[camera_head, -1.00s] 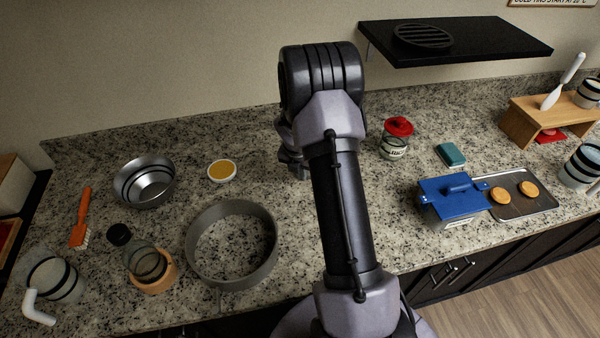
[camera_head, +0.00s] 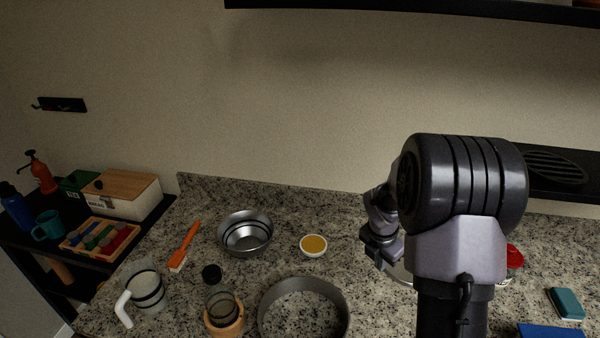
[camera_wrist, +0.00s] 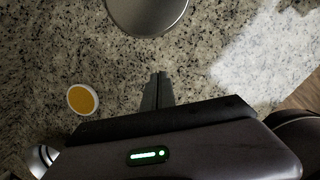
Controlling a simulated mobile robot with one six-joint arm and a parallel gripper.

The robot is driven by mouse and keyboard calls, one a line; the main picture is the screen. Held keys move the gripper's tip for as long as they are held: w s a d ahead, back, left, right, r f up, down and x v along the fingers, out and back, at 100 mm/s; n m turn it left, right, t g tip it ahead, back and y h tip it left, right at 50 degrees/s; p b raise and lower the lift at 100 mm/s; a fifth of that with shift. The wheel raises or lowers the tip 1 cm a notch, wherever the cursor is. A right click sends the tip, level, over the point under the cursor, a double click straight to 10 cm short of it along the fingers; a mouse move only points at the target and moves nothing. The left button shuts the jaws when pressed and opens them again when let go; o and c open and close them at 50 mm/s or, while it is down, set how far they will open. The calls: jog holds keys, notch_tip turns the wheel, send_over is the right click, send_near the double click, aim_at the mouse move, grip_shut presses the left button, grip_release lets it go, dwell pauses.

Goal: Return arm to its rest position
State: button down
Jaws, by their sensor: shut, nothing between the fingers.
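My arm stands folded at the right of the head view. My gripper (camera_head: 380,252) shows small there, to the left of the large black joint and above the counter. In the wrist view my gripper (camera_wrist: 158,88) points over the speckled counter with its two dark fingers together and nothing between them. A round metal disc (camera_wrist: 148,12) lies on the counter beyond the fingertips. A small white bowl of yellow contents (camera_wrist: 82,99) is to the left of the fingers; it also shows in the head view (camera_head: 313,245).
On the counter are a metal bowl (camera_head: 246,233), a grey ring (camera_head: 270,298), an orange brush (camera_head: 186,246), a glass jar (camera_head: 221,300), a white-handled jug (camera_head: 146,288) and a teal sponge (camera_head: 567,303).

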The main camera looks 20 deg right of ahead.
jog(key=s+a+r+m+t+y+b, duration=0.1)
jog(key=s+a+r+m+b, duration=0.35)
jog(key=a+m, duration=0.3)
jog(key=s+a+r+m+t+y+b, duration=0.1)
jog(key=s+a+r+m+t+b, duration=0.15)
jog(key=s+a+r+m, duration=0.4)
jog(key=s+a+f+m+y+b, duration=0.2)
jog(key=s+a+m+b, duration=0.3)
jog(key=s+a+m, duration=0.6)
jog(key=shift+s+a+f+m+t, duration=0.15)
jog(key=shift+s+f+m+t, duration=0.1)
jog(key=shift+s+m+t, duration=0.5)
jog(key=shift+w+g, duration=0.1)
jog(key=shift+g, duration=0.2)
